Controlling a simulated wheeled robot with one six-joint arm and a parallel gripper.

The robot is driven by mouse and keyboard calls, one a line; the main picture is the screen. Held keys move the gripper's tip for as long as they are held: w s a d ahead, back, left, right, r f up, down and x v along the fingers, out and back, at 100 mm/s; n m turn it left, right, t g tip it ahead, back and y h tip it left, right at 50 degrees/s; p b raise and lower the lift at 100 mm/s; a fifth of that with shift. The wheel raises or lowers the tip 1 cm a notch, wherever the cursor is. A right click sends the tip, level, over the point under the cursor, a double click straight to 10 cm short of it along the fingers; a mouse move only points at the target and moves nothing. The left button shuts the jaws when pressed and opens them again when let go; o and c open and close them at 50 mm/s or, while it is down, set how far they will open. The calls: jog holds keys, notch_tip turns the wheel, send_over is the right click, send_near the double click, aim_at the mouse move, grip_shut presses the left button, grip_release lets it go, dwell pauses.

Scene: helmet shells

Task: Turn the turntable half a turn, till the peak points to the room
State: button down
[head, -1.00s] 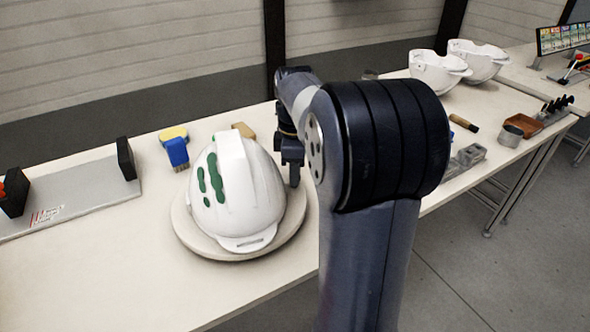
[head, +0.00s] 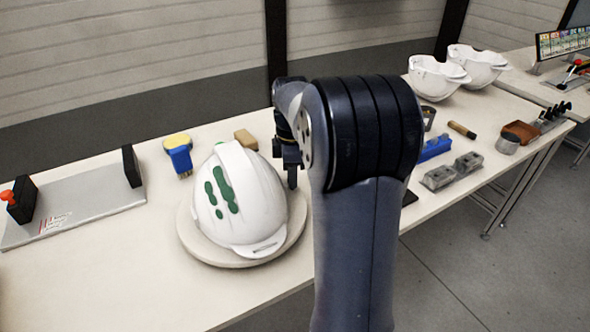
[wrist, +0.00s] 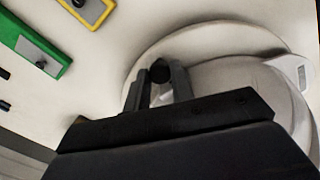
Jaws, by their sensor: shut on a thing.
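The white helmet shell (head: 262,195) with green marks sits on the round pale turntable (head: 200,245). A slotted tab (head: 265,248) on its rim faces the front right of the table. In the wrist view the turntable (wrist: 205,38) and part of the shell (wrist: 240,85) show at the right. My gripper (head: 291,168) is at the turntable's right back edge, partly hidden by my arm. In the wrist view my gripper (wrist: 161,82) is shut on a dark round peg (wrist: 160,70) at the turntable's edge. I cannot clearly tell the peak.
A grey stand with black uprights (head: 75,205) is at the left. A blue and yellow brush (head: 179,153) and a tan block (head: 246,139) lie behind the shell. Two white shells (head: 437,76) and grey blocks (head: 455,170) are at the right. The front left table is bare.

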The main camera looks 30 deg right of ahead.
jog(key=shift+w, duration=0.25)
jog(key=c, duration=1.2)
grip_release()
notch_tip(320, 180, up, 11)
jog(key=p, duration=0.2)
jog(key=shift+f, duration=0.25)
